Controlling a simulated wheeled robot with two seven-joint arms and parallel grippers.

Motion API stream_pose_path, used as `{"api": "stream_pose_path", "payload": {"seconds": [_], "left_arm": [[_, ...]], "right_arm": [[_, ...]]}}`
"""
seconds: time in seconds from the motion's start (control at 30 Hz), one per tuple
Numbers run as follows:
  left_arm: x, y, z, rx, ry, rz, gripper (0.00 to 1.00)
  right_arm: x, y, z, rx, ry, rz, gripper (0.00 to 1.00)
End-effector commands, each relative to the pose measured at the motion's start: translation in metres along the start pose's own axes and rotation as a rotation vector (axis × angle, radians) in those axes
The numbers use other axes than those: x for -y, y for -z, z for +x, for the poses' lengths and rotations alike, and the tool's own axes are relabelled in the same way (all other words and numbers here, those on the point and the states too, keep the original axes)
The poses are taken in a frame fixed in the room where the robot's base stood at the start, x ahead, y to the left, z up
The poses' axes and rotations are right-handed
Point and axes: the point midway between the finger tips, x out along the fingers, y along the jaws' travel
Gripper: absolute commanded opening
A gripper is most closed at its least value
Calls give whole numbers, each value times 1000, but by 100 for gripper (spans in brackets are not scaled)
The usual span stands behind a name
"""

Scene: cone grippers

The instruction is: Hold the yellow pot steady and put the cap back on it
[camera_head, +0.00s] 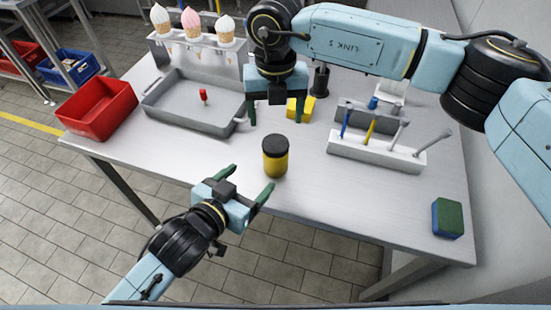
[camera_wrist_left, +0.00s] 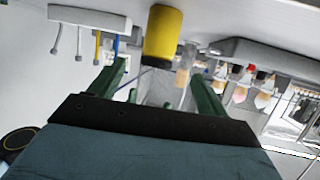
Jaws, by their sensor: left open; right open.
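The yellow pot (camera_head: 275,166) stands upright near the front edge of the table. A black cap-like top (camera_head: 274,143) covers its upper part; I cannot tell how firmly it sits. My left gripper (camera_head: 247,184) is open in front and left of the pot, its fingers apart from it. In the left wrist view the picture is upside down, and the pot (camera_wrist_left: 163,32) shows beyond the open left fingers (camera_wrist_left: 158,75). My right gripper (camera_head: 276,112) is open, pointing down, behind the pot, with nothing between its fingers.
A grey tray (camera_head: 165,114) holding a small red item and a red bin (camera_head: 88,124) are at left. Behind is a cone stand (camera_head: 175,50). A yellow block (camera_head: 308,108) lies by the right gripper. A tool rack (camera_head: 375,157) and sponge (camera_head: 447,219) are at right.

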Motion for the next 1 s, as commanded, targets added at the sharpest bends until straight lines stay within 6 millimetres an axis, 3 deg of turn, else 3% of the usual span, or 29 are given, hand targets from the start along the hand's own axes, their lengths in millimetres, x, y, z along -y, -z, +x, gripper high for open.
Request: {"api": "stream_pose_path", "payload": {"seconds": [0.17,0.6,0.8,1.0], "left_arm": [[0,1,21,-2,0,-1,77],[0,1,102,-2,0,0,77],[-1,1,123,-1,0,0,77],[0,0,130,0,0,0,77]], "right_arm": [[0,0,0,-1,-2,-1,74],[-1,0,0,-1,-3,-1,74],[-1,0,0,-1,-3,-1,74],[-1,0,0,-1,-3,-1,74]]}}
